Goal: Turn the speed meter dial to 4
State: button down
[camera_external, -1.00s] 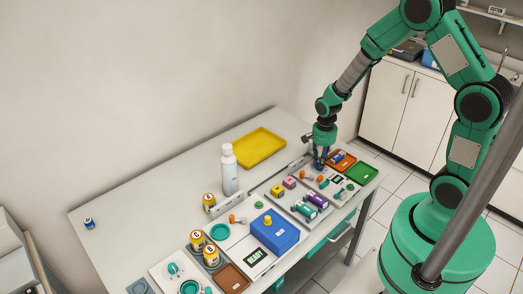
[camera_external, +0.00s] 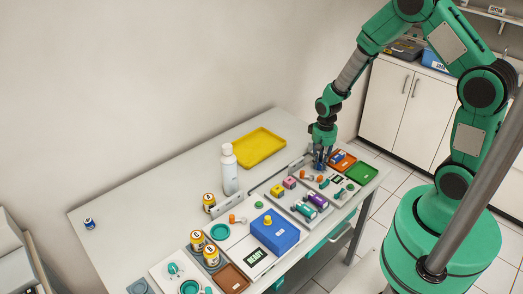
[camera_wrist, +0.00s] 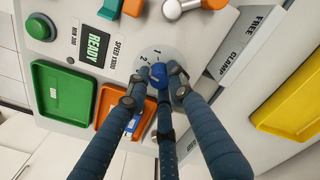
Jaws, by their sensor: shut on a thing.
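The speed dial has a blue knob (camera_wrist: 158,75) on a round pale plate with the numbers 1 and 2 visible beside it in the wrist view. The rest of the scale is hidden behind my fingers. The label beside it reads SPEED X1000. My gripper (camera_wrist: 155,88) is closed around the knob, with dark fingers on both sides and another finger below it in the picture. In the external view my gripper (camera_external: 320,166) points down at the far right end of the table, and the knob is hidden there.
The READY display (camera_wrist: 95,46), green button (camera_wrist: 38,28), green tray (camera_wrist: 62,90) and orange tray (camera_wrist: 108,105) lie near the dial. A lever with an orange handle (camera_wrist: 214,4) is close by. A yellow tray (camera_wrist: 295,108) lies farther right.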

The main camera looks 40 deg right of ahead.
aim_at(320, 164)
jog(key=n+p, duration=0.1)
jog(key=n, duration=0.5)
jog(key=shift+r+p, duration=0.1)
jog(key=shift+p, duration=0.25)
jog(key=n+p, duration=0.1)
jog(key=n, duration=0.6)
jog(key=shift+w, duration=0.1)
jog(key=c, duration=1.5)
grip_release()
jog(key=shift+r, duration=0.1)
notch_tip(320, 164, up, 12)
jog(key=shift+f, duration=0.15)
